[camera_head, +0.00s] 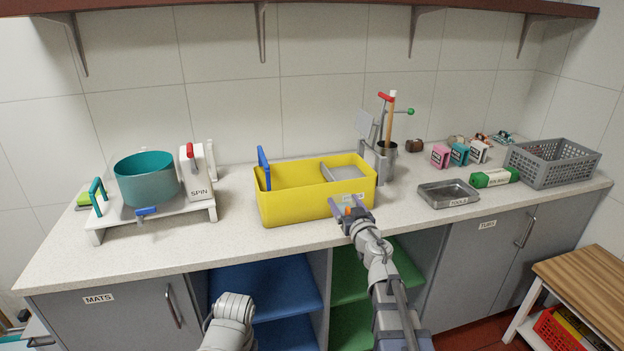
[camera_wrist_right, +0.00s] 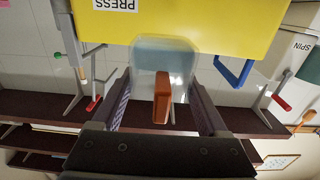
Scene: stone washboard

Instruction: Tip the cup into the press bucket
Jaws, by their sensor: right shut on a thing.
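The yellow press bucket (camera_head: 290,208) stands on the counter, with a blue handle at its left end and a grey sloped plate (camera_head: 345,172) inside. Its PRESS label also shows on the yellow wall in the right wrist view (camera_wrist_right: 200,30). My right gripper (camera_head: 350,203) is in front of the bucket's right front wall. It is shut on the cup: the clear, see-through cup (camera_wrist_right: 165,58) with an orange-brown handle (camera_wrist_right: 161,97) is between its fingers. The cup is hard to see in the head view; its contents are unclear. My left arm shows at the lower middle; its gripper is out of view.
Left stands a teal tub (camera_head: 148,180) on a white spin stand. Behind the bucket's right end is a metal holder with upright tools (camera_head: 387,125). Open shelves lie below.

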